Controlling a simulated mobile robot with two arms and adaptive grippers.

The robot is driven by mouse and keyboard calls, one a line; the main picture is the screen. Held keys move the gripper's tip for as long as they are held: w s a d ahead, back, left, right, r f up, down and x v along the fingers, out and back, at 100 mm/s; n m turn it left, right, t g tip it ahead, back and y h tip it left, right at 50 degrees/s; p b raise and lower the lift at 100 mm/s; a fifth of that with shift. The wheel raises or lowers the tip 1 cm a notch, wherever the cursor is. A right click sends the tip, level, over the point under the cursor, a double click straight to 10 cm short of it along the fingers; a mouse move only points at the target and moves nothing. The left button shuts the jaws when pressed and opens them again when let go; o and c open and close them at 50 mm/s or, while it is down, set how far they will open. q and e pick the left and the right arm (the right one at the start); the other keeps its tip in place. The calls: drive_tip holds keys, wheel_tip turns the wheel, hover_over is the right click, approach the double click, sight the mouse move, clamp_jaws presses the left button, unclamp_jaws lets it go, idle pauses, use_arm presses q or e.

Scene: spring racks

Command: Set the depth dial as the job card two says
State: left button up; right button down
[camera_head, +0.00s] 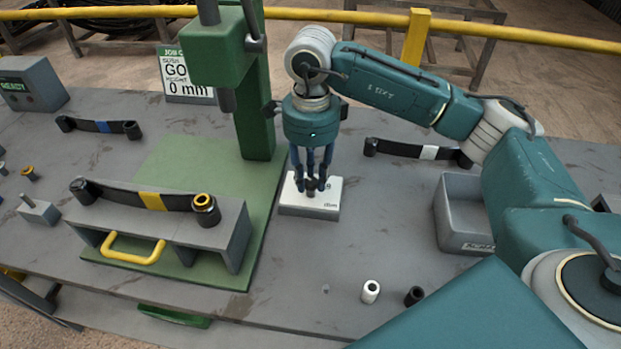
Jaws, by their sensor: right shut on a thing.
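The depth dial (325,206) is a small grey block with a white top plate on the bench, just right of the green press base. My right gripper (311,188) points straight down over it, with its fingers shut on the dark dial knob (311,186) at the plate's middle. The fingers hide most of the knob and scale; its setting cannot be read. A job card (176,80) stands at the back, partly covered by the press head; "GO" and "0 mm" show. Its number cannot be read. My left gripper is out of view.
The green press (257,100) stands left of my right gripper. A grey fixture (227,238) with a yellow handle holds a spring with a yellow band (152,201). A grey bin (461,198) stands right. White (370,291) and black (414,296) bushings lie near the front edge.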

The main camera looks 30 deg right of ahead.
sight(313, 181)
drive_tip(key=shift+d+r, duration=0.1)
idle(0.3)
drive_tip(key=c, duration=1.7)
unclamp_jaws()
drive_tip(key=o, duration=0.3)
wheel_tip(313, 181, up, 8)
drive_tip(key=shift+f, duration=0.25)
drive_tip(key=shift+s+f, duration=0.1)
